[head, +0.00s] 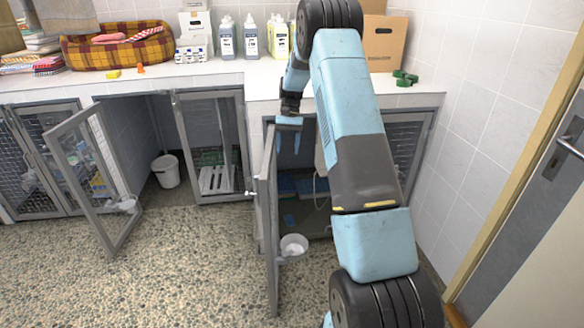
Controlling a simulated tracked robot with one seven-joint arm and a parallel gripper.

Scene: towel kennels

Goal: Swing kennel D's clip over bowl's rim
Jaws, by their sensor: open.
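A white bowl (293,245) sits low on the inner side of an open mesh kennel door (270,210) in the head view. No letter can be read, so I cannot tell from a label that this is kennel D. The clip at the bowl's rim is too small to make out. My gripper (288,141) points down near the top of that door, well above the bowl and apart from it. Its fingers are spread with nothing seen between them. My arm hides part of the kennel's inside and front.
Another kennel door (95,180) stands open at left, with a white bucket (166,171) inside that bay. The counter (250,80) above holds bottles (227,37), a plaid pet bed (117,45) and green pieces (404,78). The pebbled floor (190,260) is clear left of the door.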

